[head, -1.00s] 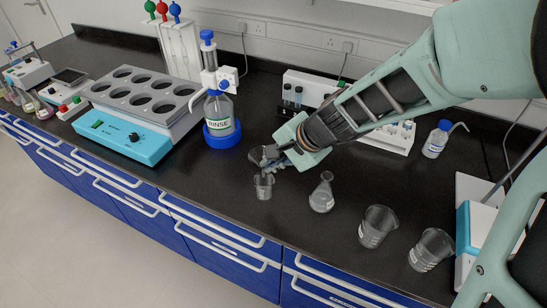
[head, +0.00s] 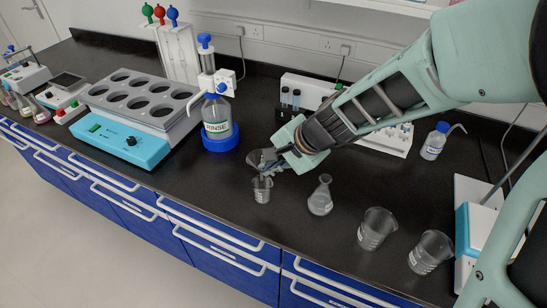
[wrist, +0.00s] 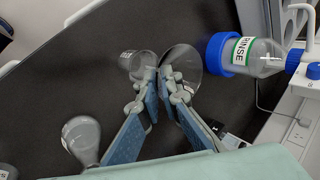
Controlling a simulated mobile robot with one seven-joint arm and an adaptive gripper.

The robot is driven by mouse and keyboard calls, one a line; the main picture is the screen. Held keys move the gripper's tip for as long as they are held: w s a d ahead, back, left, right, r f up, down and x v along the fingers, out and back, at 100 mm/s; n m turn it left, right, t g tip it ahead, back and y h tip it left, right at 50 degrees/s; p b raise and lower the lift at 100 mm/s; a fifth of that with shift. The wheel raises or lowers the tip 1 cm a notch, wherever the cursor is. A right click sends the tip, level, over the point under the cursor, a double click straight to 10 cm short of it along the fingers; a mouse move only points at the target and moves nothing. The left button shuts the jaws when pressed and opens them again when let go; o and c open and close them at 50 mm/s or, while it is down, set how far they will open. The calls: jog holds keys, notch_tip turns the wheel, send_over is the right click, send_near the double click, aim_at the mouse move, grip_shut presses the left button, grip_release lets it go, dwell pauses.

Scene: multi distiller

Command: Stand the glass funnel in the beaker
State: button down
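The clear glass funnel (head: 261,158) is upright, wide mouth up, at the tip of my gripper (head: 279,167). In the wrist view the funnel's cone (wrist: 184,60) lies just right of the fingers, and my gripper (wrist: 157,76) is nearly closed around its stem. The small glass beaker (head: 262,190) stands on the bench directly below the funnel. In the wrist view the beaker (wrist: 133,64) lies just left of the fingers. The stem is mostly hidden by the fingers, so I cannot tell whether its tip is inside the beaker.
A conical flask (head: 320,197) stands right of the beaker, and two larger beakers (head: 376,229) (head: 430,252) stand farther right. Black bench is clear around the small beaker.

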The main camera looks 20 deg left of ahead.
jog(key=shift+f+b, duration=2.55)
jog(key=shift+b, duration=0.15)
jog(key=c, duration=2.1)
grip_release()
jog(key=shift+v, duration=3.75)
jog(key=shift+r, duration=0.1)
